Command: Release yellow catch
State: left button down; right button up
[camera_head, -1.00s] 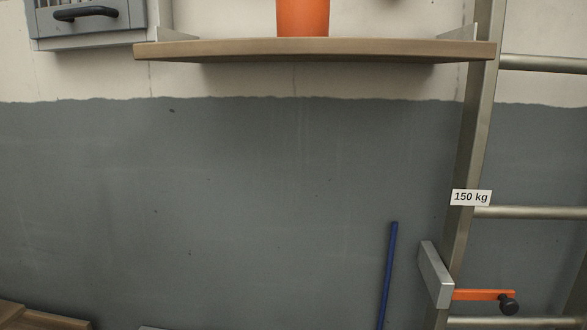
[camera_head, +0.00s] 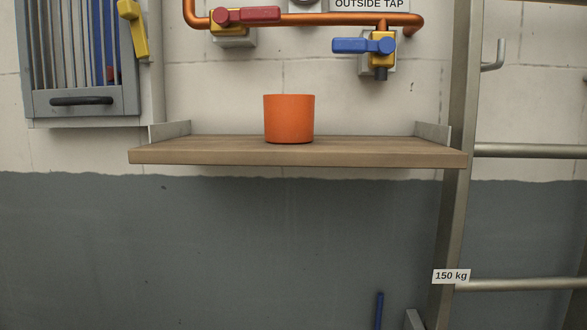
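The yellow catch (camera_head: 133,28) is at the upper left, on the right edge of a grey wall cabinet (camera_head: 82,104). The catch slants, with its lower end to the right, and its top is near the picture's upper edge. The cabinet has a barred door with a black handle (camera_head: 82,101), and the door looks shut. Something blue and red shows behind the bars. Neither of my grippers is in view.
A wooden shelf (camera_head: 340,157) below the pipe holds an orange pot (camera_head: 289,119). An orange pipe carries a red-handled valve (camera_head: 246,15) and a blue-handled valve (camera_head: 364,46). A metal ladder (camera_head: 457,150) stands at the right.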

aim_at(134, 29)
jog(key=k, duration=1)
